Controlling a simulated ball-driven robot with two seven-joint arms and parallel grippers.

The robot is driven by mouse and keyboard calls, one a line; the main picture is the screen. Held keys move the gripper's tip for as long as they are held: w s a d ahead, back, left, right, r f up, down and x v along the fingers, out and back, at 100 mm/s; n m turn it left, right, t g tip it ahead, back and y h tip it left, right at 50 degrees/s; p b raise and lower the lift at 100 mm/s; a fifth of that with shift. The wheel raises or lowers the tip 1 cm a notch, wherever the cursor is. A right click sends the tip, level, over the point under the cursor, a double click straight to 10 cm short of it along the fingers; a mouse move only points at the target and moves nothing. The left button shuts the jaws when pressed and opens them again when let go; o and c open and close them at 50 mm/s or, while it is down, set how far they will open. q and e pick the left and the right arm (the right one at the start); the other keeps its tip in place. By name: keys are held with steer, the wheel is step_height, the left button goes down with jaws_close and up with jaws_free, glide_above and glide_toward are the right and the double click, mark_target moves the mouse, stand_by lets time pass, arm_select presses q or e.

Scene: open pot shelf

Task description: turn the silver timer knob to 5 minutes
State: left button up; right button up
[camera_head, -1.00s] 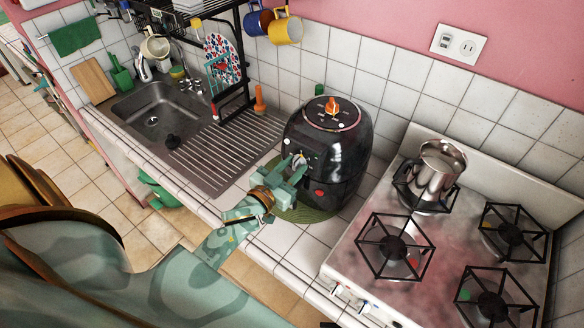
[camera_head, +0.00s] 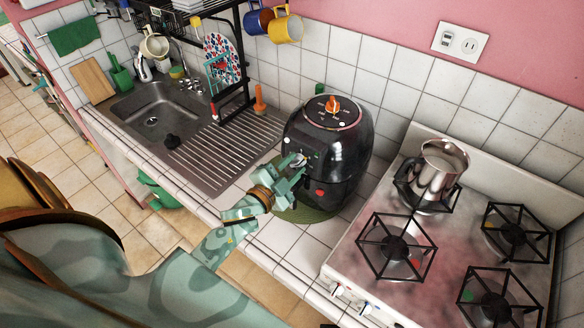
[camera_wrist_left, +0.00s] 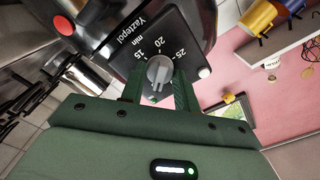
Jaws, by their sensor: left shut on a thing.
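The black air fryer (camera_head: 340,150) stands on a green round mat (camera_head: 325,208) on the tiled counter. Its silver timer knob (camera_wrist_left: 159,72) is on a dark dial panel with the marks 15, 20 and 25 and the word min showing in the left wrist view. The rest of the scale is hidden behind the knob and my fingers. My left gripper (camera_head: 296,168) is at the front of the fryer. In the left wrist view its two green fingers (camera_wrist_left: 159,86) lie on either side of the knob, shut on it. My right gripper is not in view.
A white stove (camera_head: 350,270) with black burner grates and a steel pot (camera_head: 437,168) stands to the right of the fryer. A sink (camera_head: 160,112) with a ribbed drainboard is to the left. A red button (camera_head: 320,192) is low on the fryer's front.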

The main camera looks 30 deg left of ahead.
arm_select(q)
steer(key=shift+m, duration=0.5)
steer(key=o, duration=1)
steer(key=s+b, duration=0.1)
steer(key=s, duration=0.4)
steer(key=s+a, duration=0.1)
steer(key=s, duration=0.4)
steer(key=s+b, duration=0.1)
steer(key=s, duration=0.5)
steer(key=shift+s+a+b, duration=0.1)
steer(key=shift+a+b, duration=0.05)
steer(key=shift+b, duration=0.2)
steer(key=shift+f, duration=0.1)
